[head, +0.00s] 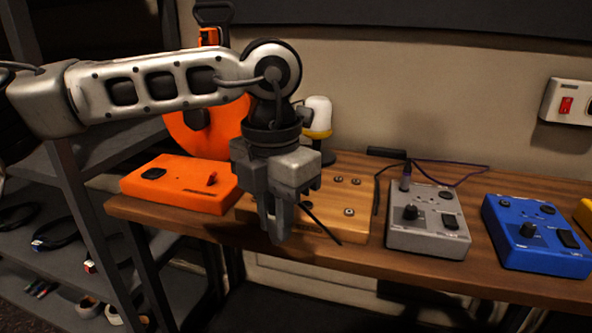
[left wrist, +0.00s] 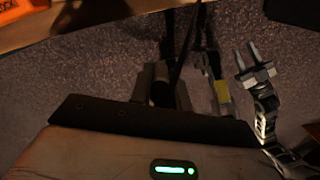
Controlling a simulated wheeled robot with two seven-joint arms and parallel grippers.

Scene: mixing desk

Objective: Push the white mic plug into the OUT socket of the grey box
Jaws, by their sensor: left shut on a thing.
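The grey box (head: 428,231) stands on the bench right of centre in the head view. A plug with a purple cable (head: 405,178) stands at its back left; the OUT label is too small to read. My left gripper (head: 279,236) hangs fingers down in front of the wooden board, left of the grey box and apart from it. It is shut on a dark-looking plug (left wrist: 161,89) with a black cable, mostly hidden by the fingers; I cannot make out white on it. My right gripper (left wrist: 249,56) is open and empty in the left wrist view.
An orange box (head: 178,184) and a wooden board (head: 345,228) with several sockets stand left of the grey box. A blue box (head: 536,236) stands close on its right. The bench's front edge is clear.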

